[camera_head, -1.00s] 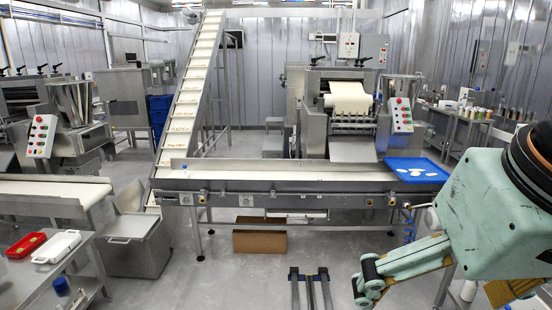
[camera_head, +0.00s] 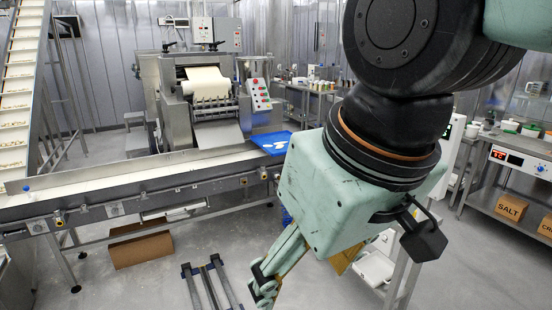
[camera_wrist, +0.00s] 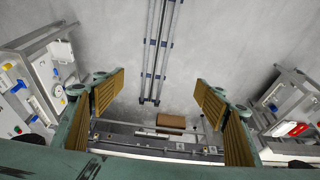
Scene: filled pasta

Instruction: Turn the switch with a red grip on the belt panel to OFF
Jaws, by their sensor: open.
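My gripper (camera_head: 264,284) is low in the head view, partly cut off by the bottom edge. In the wrist view my gripper (camera_wrist: 160,82) is open and empty, its two tan-padded fingers wide apart over the floor. The long conveyor belt (camera_head: 110,185) runs across the left of the head view, with small fittings and a pale plate (camera_head: 115,209) on its front rail. The belt frame (camera_wrist: 155,146) also shows low in the wrist view, apart from my fingers. I cannot make out a red-gripped switch or its position on the belt.
A pasta machine (camera_head: 205,85) with a button panel (camera_head: 260,94) stands behind the belt. A blue tray (camera_head: 272,141) lies at the belt's right end. A cardboard box (camera_head: 140,248) is under the belt. A metal floor frame (camera_head: 210,285) stands in front. Shelving (camera_head: 510,195) is at right.

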